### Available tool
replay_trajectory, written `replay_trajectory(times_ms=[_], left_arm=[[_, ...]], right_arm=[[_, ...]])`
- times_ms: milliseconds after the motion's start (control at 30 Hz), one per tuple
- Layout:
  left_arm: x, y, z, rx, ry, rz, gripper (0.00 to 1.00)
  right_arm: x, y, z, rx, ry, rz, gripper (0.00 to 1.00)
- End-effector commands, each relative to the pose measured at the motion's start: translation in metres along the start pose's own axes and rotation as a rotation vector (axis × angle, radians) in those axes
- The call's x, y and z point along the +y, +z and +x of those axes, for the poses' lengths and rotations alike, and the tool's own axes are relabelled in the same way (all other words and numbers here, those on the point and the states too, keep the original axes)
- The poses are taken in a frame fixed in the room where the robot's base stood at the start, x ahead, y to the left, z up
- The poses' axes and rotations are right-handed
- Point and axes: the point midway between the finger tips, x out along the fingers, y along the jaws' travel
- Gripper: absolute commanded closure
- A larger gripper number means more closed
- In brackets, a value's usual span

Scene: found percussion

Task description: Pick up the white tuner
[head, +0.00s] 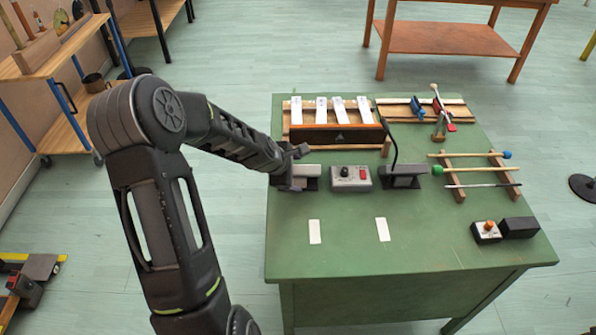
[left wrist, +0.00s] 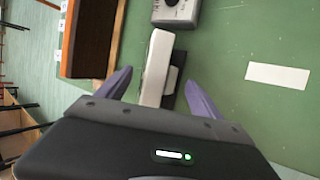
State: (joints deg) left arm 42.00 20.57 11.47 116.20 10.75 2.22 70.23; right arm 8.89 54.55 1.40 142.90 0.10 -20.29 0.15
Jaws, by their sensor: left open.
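The white tuner (left wrist: 157,65) is a pale slab against a dark support (left wrist: 175,75) on the green table. In the head view the tuner (head: 309,171) is at the table's left side, partly hidden by my left gripper (head: 296,169). In the left wrist view my left gripper (left wrist: 158,78) is open, with one purple finger on each side of the tuner. I cannot tell whether either finger touches it. My right gripper is not in view.
A brown-fronted bar instrument (head: 338,136) lies behind. Two white cards (head: 315,232) (head: 382,229) lie in front. Mallets on a rack (head: 460,188) are at right.

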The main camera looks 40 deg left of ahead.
Motion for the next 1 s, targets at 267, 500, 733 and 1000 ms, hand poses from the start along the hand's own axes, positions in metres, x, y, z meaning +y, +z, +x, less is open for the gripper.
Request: replay_trajectory(times_ms=[267, 500, 733, 1000], left_arm=[[0.001, 0.001, 0.024, -0.001, 0.001, 0.0, 0.24], [0.001, 0.0, 0.024, 0.0, 0.001, 0.0, 0.24], [0.001, 0.0, 0.024, 0.0, 0.001, 0.0, 0.24], [0.001, 0.0, 0.024, 0.0, 0.001, -0.001, 0.39]], right_arm=[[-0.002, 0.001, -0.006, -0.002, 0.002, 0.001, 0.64], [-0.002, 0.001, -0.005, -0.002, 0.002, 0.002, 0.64], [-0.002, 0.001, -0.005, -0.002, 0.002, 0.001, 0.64], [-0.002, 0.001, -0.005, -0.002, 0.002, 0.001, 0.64]])
